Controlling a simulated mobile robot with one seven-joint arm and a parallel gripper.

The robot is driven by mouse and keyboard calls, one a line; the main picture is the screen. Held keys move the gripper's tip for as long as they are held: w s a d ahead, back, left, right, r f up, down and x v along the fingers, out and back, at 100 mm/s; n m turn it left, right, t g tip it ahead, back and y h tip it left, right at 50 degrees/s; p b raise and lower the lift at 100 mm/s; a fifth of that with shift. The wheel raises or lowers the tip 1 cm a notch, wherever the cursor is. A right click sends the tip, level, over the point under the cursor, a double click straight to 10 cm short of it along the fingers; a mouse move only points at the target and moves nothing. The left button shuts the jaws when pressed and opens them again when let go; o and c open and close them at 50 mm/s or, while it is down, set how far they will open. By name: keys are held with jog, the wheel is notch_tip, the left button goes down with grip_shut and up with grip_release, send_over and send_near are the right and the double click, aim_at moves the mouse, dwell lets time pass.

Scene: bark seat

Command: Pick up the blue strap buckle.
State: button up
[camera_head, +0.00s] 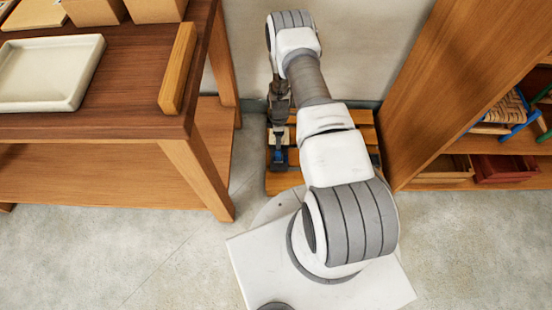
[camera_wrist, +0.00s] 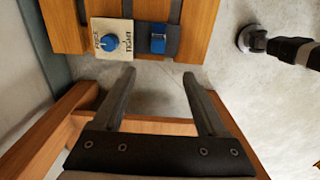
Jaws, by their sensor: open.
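The blue strap buckle (camera_wrist: 158,44) sits on a dark strap (camera_wrist: 172,38) that lies across a slatted wooden seat (camera_wrist: 199,28) in the wrist view. A blue shape on the seat in the head view (camera_head: 280,156) looks like the buckle, but it is small and partly behind dark parts. My gripper (camera_wrist: 159,73) is open and empty. Its two fingers are spread apart, and the buckle shows between and beyond their tips, not touched by them. In the head view my arm covers much of the seat.
Left of the buckle is a pale plate with a blue knob (camera_wrist: 110,42) and lettering that includes "TIGHT". A wooden table (camera_head: 120,126) with a white tray (camera_head: 88,62) stands at left. A wooden shelf (camera_head: 430,85) stands at right. Grey floor (camera_head: 130,245) is open in front.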

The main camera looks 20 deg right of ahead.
jog(key=b, duration=0.4)
send_over(278, 154)
jog(key=f, duration=1)
jog(key=shift+s, duration=0.2)
jog(key=shift+w+d+f+b, duration=0.15)
jog(key=shift+f+b, duration=1.15)
jog(key=shift+f, duration=1.4)
jog(key=shift+c, duration=0.3)
grip_shut()
